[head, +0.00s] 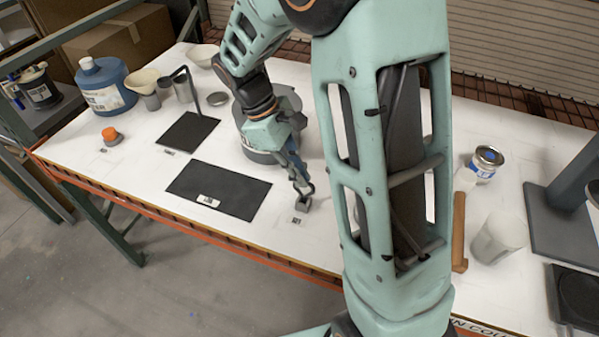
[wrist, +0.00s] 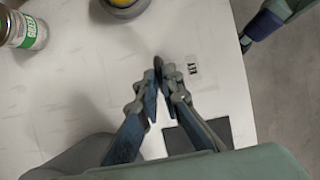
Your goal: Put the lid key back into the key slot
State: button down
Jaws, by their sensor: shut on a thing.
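My gripper (head: 304,192) is low over the table near its front edge, with its blue-grey fingers pointing down. In the wrist view my gripper (wrist: 161,75) has its fingertips close together on a small dark piece, the lid key (wrist: 157,61); most of it is hidden between the fingers. A small grey block, which looks like the key slot (head: 301,205), is right at the fingertips. I cannot tell whether the key is in it or just above it. A printed KEY label (wrist: 191,68) lies beside the fingertips; it also shows in the head view (head: 296,221).
A black mat (head: 230,188) lies left of my gripper. A grey round container (head: 262,150) stands behind it, partly hidden by my arm. A blue-labelled can (head: 484,163) and white cup (head: 498,238) stand right. A green-labelled can (wrist: 24,30) shows in the wrist view.

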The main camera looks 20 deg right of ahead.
jog(key=c, duration=2)
grip_release()
jog(key=shift+r, duration=0.15)
jog(key=v, duration=1.1)
jog(key=shift+w+a+r, duration=0.2)
jog(key=shift+a+r, duration=0.05)
jog(key=shift+r, duration=0.1)
